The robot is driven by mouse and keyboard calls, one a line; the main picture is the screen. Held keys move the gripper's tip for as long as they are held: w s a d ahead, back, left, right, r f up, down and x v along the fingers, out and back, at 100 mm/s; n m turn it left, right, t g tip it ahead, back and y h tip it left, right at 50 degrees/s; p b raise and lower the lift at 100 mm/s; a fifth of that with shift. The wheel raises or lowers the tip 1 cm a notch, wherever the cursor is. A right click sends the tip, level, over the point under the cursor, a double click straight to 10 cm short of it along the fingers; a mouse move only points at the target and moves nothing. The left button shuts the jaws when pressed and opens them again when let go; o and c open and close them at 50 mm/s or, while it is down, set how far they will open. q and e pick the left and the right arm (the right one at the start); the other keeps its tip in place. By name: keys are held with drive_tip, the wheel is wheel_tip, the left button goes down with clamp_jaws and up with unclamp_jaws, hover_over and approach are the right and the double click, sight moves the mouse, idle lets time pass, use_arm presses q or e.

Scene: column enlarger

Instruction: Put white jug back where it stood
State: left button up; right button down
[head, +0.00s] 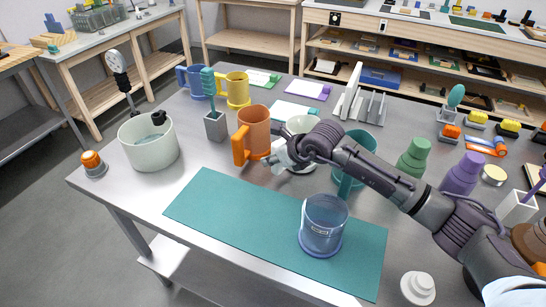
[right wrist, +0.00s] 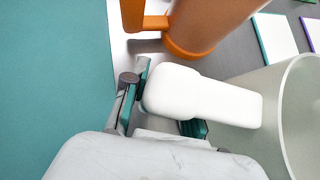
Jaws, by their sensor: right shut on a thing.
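The white jug (head: 301,124) stands behind my right gripper in the head view; its rim shows and much of its body is hidden by the gripper and arm. My right gripper (head: 284,157) is shut on the jug's handle. In the right wrist view the white handle (right wrist: 205,96) lies between the fingers of the gripper (right wrist: 162,104), and the jug's pale body (right wrist: 302,115) is at the right edge. The jug looks upright. I cannot tell whether its base touches the table. My left gripper is not in view.
An orange jug (head: 255,128) is close on the left, also in the right wrist view (right wrist: 195,28). A teal jug (head: 362,140) is on the right. A clear blue container (head: 323,226) stands on the teal mat (head: 225,212), whose left part is free. A white pot (head: 150,150) stands further left.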

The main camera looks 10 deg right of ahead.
drive_tip(key=shift+f+b, duration=0.35)
idle(0.4)
drive_tip(key=c, duration=0.8)
unclamp_jaws()
drive_tip(key=shift+c, duration=0.2)
drive_tip(key=shift+p+v, duration=0.75)
drive_tip(key=shift+v, duration=0.5)
drive_tip(key=shift+p+v, duration=1.1)
drive_tip(key=shift+v, duration=1.65)
